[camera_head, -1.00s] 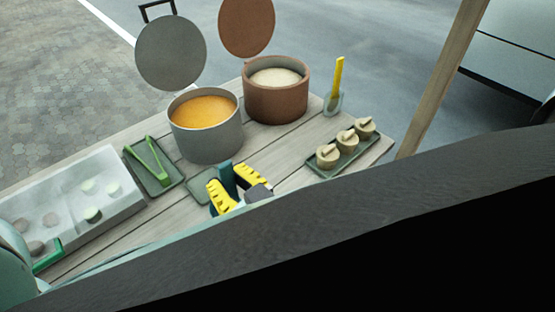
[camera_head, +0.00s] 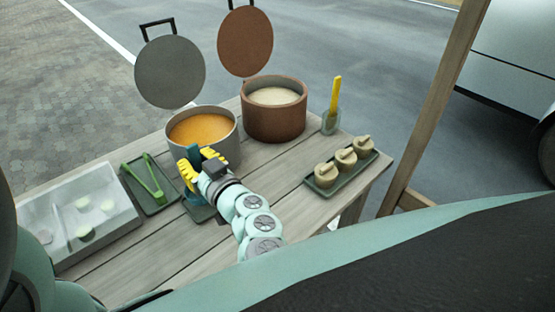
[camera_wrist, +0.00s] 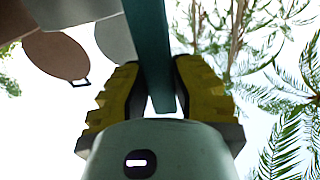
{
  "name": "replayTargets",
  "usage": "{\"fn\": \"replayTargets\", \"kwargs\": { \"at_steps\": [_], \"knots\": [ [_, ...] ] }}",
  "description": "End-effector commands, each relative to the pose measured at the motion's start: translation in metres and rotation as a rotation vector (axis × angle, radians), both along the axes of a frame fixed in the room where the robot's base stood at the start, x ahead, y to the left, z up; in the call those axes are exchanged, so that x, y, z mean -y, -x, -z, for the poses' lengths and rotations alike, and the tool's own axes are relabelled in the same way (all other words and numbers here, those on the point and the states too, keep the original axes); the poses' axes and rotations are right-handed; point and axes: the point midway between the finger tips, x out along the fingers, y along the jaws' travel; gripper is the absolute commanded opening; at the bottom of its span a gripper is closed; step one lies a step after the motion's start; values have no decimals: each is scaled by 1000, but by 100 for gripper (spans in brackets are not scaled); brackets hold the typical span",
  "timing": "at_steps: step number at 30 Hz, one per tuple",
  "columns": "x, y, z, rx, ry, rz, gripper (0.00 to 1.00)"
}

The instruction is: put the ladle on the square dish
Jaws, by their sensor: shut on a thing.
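My gripper (camera_head: 198,163) is shut on the dark teal handle of the ladle (camera_head: 193,154), in front of the grey soup pot. In the wrist view the ladle handle (camera_wrist: 150,45) runs between the two yellow fingers (camera_wrist: 150,95). The ladle's lower end is mostly hidden by my gripper and wrist in the head view, so I cannot tell whether it touches anything. The dark green square dish (camera_head: 207,214) lies on the table just below my gripper in the picture. My gripper and arm partly cover it.
The grey pot (camera_head: 222,150) of orange soup stands close behind my gripper, with a brown pot (camera_head: 274,125) to its right. Green tongs (camera_head: 143,180) lie on a tray at left, beside a clear-sided case (camera_head: 110,232). A tray of small lidded pots (camera_head: 343,160) is at right.

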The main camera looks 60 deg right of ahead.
Motion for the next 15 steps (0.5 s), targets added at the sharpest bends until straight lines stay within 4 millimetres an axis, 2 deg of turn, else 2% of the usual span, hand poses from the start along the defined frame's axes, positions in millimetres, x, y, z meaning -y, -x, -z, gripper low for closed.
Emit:
{"fn": "replayTargets", "kwargs": {
  "at_steps": [4,15],
  "knots": [
    [2,3,14,0,-1,10,0],
    [2,3,17,0,0,8,0]
  ]
}}
